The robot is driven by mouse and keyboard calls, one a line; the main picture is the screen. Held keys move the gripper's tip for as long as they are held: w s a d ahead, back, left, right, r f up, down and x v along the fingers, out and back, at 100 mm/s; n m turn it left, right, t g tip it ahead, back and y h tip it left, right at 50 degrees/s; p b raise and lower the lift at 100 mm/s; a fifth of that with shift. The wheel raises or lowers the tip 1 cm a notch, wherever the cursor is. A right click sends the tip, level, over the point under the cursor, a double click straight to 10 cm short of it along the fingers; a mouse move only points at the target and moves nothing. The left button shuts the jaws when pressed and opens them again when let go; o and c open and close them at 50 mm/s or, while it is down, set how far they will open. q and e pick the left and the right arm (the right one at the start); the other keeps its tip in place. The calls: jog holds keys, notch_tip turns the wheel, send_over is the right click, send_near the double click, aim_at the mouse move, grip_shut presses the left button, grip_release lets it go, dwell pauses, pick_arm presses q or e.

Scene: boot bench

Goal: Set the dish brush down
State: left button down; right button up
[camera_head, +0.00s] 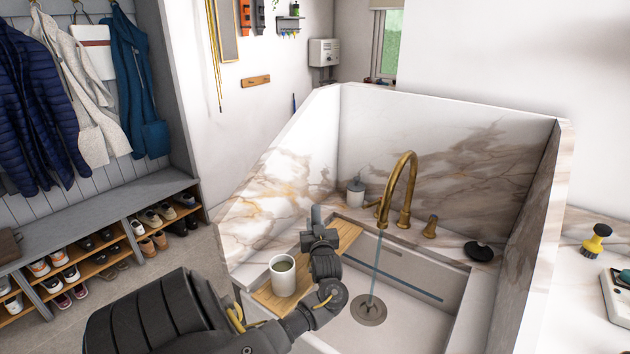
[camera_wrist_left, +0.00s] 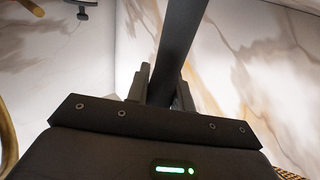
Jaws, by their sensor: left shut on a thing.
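My left gripper (camera_head: 320,236) is above the sink, over the wooden board, to the right of the white cup. In the left wrist view its two fingers (camera_wrist_left: 160,88) are shut on the long dark handle of the dish brush (camera_wrist_left: 176,40), which runs up out of the picture. No bristles show there. In the head view the dark held part blends with the dark gripper, so I cannot make out the brush head. The wooden board (camera_head: 346,236) lies across the left side of the sink (camera_head: 405,325). My right gripper is not in view.
A white cup (camera_head: 283,276) stands on the board's near part. A brass faucet (camera_head: 404,180) runs a thin stream into the sink. A soap dispenser (camera_head: 355,193) stands behind the board. A black item (camera_head: 478,251) lies on the right rim. A yellow-and-black brush (camera_head: 596,239) stands far right.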

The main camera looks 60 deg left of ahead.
pick_arm(q)
jog(key=c, duration=1.3)
grip_release()
jog(key=shift+f, duration=0.1)
jog(key=shift+o, duration=0.5)
jog(key=v, duration=1.2)
